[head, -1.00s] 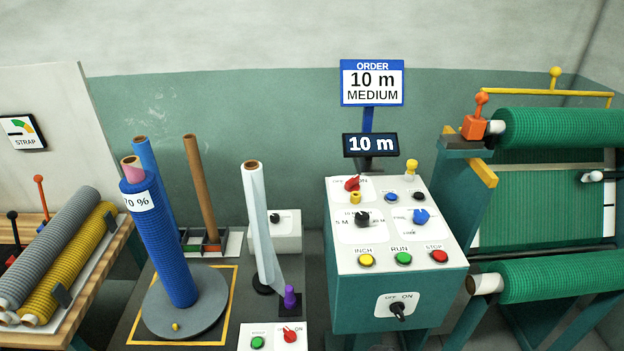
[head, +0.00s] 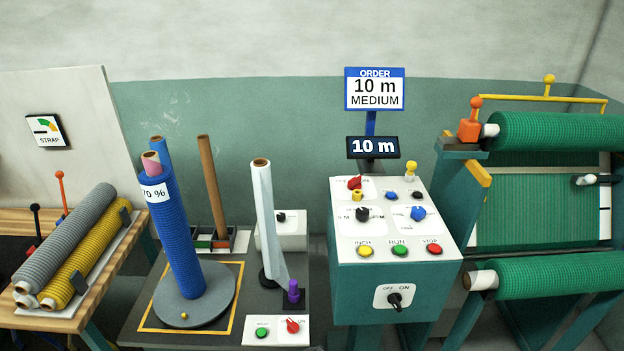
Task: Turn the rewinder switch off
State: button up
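The teal control box (head: 345,262) with a white sloped top stands right of centre, beside the net rolls. No readable label says which one is the rewinder switch. A display (head: 372,147) above the box reads 10 m. My gripper is not in view.
Green net rolls (head: 560,131) fill the right side. A blue net roll (head: 178,240) stands on a grey turntable (head: 220,290) at left. A small white box (head: 280,331) with a green button and red switch is at bottom centre. Grey and yellow rolls lie on the left bench.

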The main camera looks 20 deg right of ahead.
aim_at(355, 182)
jog(key=k, duration=0.25)
jog(key=u, duration=1.55)
jog(key=k, duration=0.65)
jog(key=z, duration=0.35)
jog(key=i, duration=1.7)
jog(key=u, duration=0.3)
